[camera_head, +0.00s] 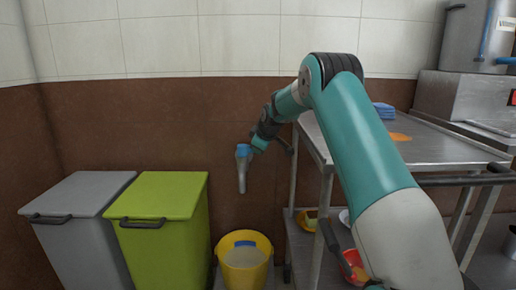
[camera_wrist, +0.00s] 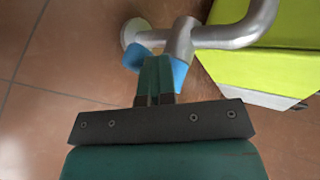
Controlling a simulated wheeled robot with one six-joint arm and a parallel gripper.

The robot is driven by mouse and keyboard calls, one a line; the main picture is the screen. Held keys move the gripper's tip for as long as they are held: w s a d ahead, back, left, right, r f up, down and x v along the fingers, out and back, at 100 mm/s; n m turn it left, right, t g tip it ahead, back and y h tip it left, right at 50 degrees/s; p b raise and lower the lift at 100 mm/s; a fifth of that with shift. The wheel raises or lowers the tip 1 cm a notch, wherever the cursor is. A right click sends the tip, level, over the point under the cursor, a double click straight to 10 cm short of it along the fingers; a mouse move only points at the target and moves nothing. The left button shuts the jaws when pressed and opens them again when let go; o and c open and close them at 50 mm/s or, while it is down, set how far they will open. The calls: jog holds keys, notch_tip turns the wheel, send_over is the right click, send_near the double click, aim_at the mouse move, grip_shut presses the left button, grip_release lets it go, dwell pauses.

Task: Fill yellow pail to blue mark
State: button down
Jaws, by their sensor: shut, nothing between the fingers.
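The yellow pail (camera_head: 223,250) stands low by the wall, under the tap. A pale grey surface shows inside it, and a blue mark (camera_head: 245,243) shows at its far inner side. I cannot tell the exact level against the mark. The metal tap (camera_head: 242,180) hangs above the pail, with a blue handle (camera_head: 242,149) on top. My gripper (camera_head: 258,146) is at the handle's right side. In the wrist view, my gripper (camera_wrist: 158,65) is shut and empty, with the blue handle (camera_wrist: 180,73) showing on both sides behind the fingers. Contact is unclear. The pail is not in the wrist view.
A green bin (camera_head: 165,195) and a grey bin (camera_head: 85,195) stand left of the pail. A steel table (camera_head: 400,130) with a lower shelf is at the right, holding blue cloths (camera_head: 383,110). A red container (camera_head: 354,262) is on the shelf. A steel stockpot (camera_head: 470,40) stands far right.

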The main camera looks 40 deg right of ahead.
jog(key=shift+d+r, duration=0.1)
jog(key=shift+d, duration=0.05)
jog(key=a+p+v, duration=0.1)
jog(key=v, duration=0.6)
jog(key=shift+p, duration=0.4)
dwell(0.3)
jog(key=shift+a+r, duration=0.1)
jog(key=shift+a, duration=0.05)
